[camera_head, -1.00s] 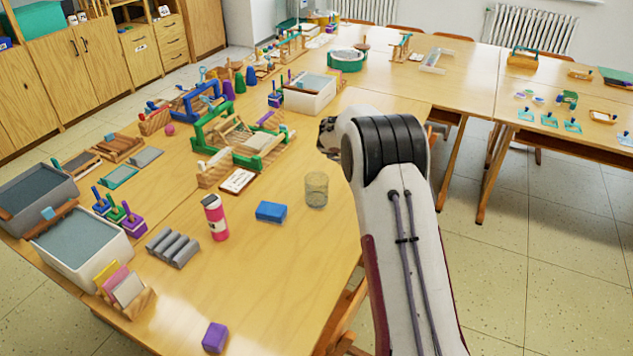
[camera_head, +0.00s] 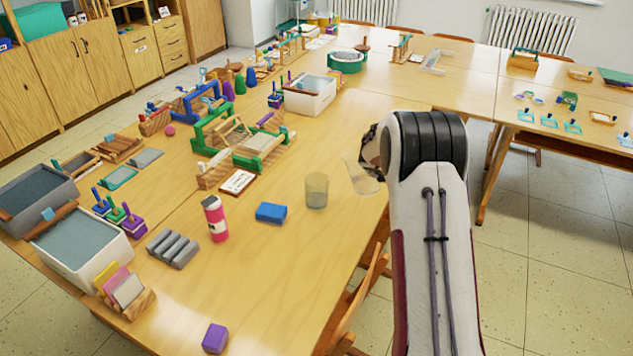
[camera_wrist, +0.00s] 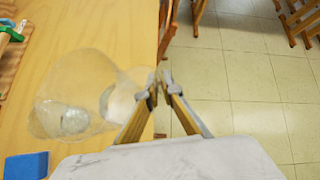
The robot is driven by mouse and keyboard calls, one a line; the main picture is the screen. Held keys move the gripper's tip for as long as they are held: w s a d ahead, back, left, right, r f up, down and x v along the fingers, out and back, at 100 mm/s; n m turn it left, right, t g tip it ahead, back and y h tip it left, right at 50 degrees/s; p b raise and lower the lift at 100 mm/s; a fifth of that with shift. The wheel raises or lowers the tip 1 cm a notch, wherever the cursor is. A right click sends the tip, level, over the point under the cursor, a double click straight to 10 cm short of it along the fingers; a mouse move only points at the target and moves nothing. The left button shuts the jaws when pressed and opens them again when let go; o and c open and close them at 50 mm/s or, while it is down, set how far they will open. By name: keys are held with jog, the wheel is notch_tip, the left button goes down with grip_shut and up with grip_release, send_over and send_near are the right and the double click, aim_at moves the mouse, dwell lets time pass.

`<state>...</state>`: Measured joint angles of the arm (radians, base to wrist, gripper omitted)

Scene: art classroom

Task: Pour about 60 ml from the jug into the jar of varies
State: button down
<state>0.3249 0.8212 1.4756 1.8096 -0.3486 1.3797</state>
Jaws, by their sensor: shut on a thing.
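The jug (camera_head: 364,182) is a clear, see-through vessel held by my gripper (camera_head: 371,150), just right of the jar in the head view. It looks tilted, with its upper end toward the left. The jar (camera_head: 316,192) is a greyish glass cylinder standing upright on the table. In the wrist view my gripper's fingers (camera_wrist: 160,86) are closed at the right side of the clear jug (camera_wrist: 92,72). A round shape shows through the jug, and I cannot tell whether it is the jar. Liquid levels cannot be made out.
A blue block (camera_head: 271,212) and a pink bottle (camera_head: 215,220) stand left of the jar. A wooden loom with green sides (camera_head: 213,130) and a small white card (camera_head: 238,182) are behind. The table's right edge runs close under the jug. The front tabletop is mostly clear.

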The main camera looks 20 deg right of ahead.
jog(key=shift+s+d+f+m+t+y, duration=0.15)
jog(key=shift+f+y, duration=0.1)
jog(key=shift+f, duration=0.15)
jog(key=shift+d+f+m+t+y, duration=0.15)
jog(key=shift+f+y, duration=0.15)
jog(key=shift+f, duration=0.15)
jog(key=shift+s+d+f+m+y, duration=0.15)
jog(key=shift+f+y, duration=0.1)
jog(key=shift+f, duration=0.15)
jog(key=shift+d+f, duration=0.1)
jog(key=shift+f, duration=0.05)
jog(key=shift+f+t+y, duration=0.3)
jog(key=shift+f, duration=0.1)
